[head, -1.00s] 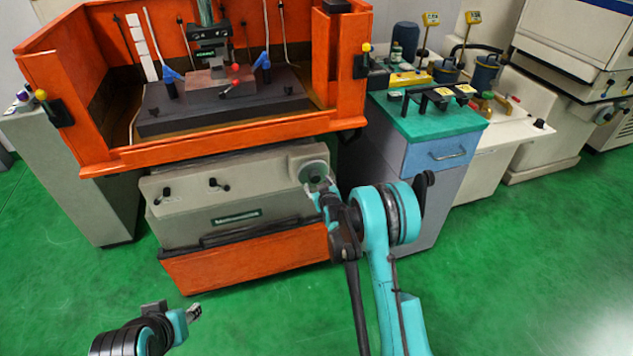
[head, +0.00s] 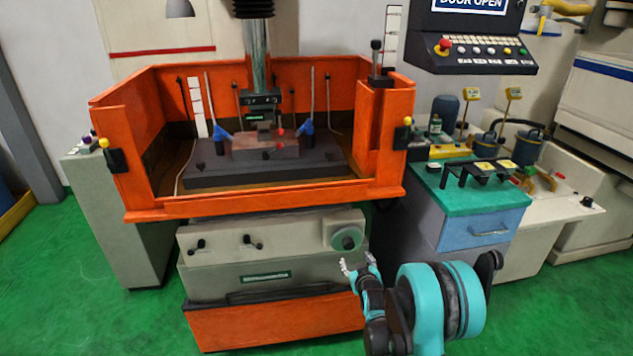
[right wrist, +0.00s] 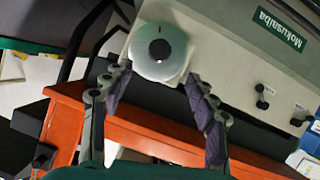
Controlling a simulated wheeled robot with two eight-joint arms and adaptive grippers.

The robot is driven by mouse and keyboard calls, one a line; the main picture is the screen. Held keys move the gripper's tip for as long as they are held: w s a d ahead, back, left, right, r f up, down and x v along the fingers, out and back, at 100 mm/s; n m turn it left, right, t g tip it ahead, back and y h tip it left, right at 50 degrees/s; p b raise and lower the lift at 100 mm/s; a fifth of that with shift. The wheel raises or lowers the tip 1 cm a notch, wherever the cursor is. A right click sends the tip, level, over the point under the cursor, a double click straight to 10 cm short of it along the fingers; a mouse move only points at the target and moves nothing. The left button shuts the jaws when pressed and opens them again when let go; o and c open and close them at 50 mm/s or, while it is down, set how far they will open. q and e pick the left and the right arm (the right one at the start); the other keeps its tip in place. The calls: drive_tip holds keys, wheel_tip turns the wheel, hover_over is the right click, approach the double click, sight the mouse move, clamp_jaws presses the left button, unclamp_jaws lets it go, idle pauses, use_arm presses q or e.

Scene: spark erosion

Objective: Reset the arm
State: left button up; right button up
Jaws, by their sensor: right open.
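My right arm (head: 440,305) reaches in from the bottom right in the head view, its turquoise joint large in front. My right gripper (head: 357,266) is open and empty in front of the machine's grey front panel, just below the round knob (head: 347,238). In the right wrist view the open fingers (right wrist: 155,105) stand apart, with the pale round knob (right wrist: 158,50) beyond them. I cannot tell the exact gap between the fingertips and the knob. My left gripper is out of view.
The orange erosion machine (head: 270,207) stands ahead, with a dark worktable (head: 225,174) and clamped block inside. A control panel (head: 478,55) hangs at upper right, reading "DOOR OPEN". A teal-topped cabinet (head: 470,200) stands right of the machine. Green floor (head: 90,315) is free at left.

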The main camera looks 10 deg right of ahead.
drive_tip(key=s+a+r+m+g, duration=0.1)
drive_tip(key=s+a+r+g, duration=0.25)
drive_tip(key=s+r, duration=0.95)
drive_tip(key=s+a+f+m+g, duration=0.1)
drive_tip(key=s+a+g, duration=0.1)
drive_tip(key=s, duration=2.1)
drive_tip(key=shift+s+g+y, duration=0.35)
drive_tip(key=shift+g+y, duration=0.05)
drive_tip(key=shift+g, duration=0.15)
